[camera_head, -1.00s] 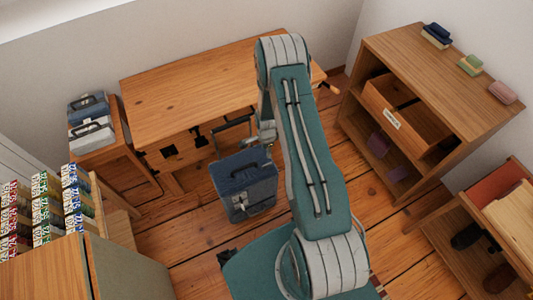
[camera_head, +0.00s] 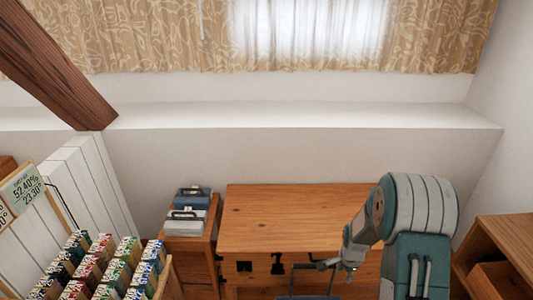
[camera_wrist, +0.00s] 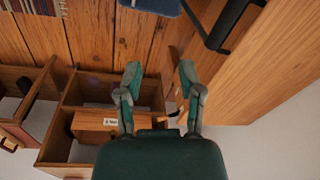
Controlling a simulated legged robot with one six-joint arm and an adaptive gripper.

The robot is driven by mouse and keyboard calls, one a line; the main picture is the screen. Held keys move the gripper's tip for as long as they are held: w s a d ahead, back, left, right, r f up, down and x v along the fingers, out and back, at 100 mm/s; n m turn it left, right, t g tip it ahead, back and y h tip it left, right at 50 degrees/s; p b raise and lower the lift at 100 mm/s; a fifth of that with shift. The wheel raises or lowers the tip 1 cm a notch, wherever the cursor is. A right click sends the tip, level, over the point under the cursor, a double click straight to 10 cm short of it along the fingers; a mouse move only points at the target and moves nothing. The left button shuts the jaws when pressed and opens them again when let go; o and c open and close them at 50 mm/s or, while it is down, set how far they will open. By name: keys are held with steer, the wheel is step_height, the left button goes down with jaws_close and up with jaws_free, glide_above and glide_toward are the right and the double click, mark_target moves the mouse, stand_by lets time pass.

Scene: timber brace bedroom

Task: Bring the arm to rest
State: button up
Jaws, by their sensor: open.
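My arm shows at the lower right of the head view, folded in front of the wooden desk (camera_head: 285,215). Its grey wrist end hangs over the desk's front edge. In the wrist view my gripper (camera_wrist: 160,80) has its two green and grey fingers spread apart, with nothing between them. Floorboards and a shelf unit lie beyond the fingers. A blue case (camera_wrist: 152,5) is cut off at the top of the wrist view, apart from the fingers.
Two cases, one blue (camera_head: 193,196) and one grey (camera_head: 185,222), sit on a side cabinet left of the desk. Rows of colourful packets (camera_head: 100,268) stand at lower left. The shelf unit (camera_head: 502,240) is at right. The wrist view shows its labelled drawer (camera_wrist: 95,121).

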steer(key=s+a+r+n+t, duration=0.1)
steer(key=s+a+r+n, duration=0.15)
steer(key=r, duration=0.55)
steer(key=s+a+r+n, duration=0.1)
steer(key=s+r+n, duration=0.15)
steer(key=r, duration=0.55)
steer(key=s+a+r+n+t, duration=0.1)
steer(key=s+a+r+n, duration=0.15)
steer(key=r, duration=0.55)
steer(key=s+a+r+n+t, duration=0.1)
steer(key=s+r+n, duration=0.2)
steer(key=s, duration=0.6)
steer(key=s+a+r+n+t, duration=0.1)
steer(key=s+r+n, duration=0.3)
steer(key=s, duration=0.5)
step_height(320, 180, up, 3)
steer(key=shift+s+a+f, duration=0.15)
steer(key=shift+a, duration=0.65)
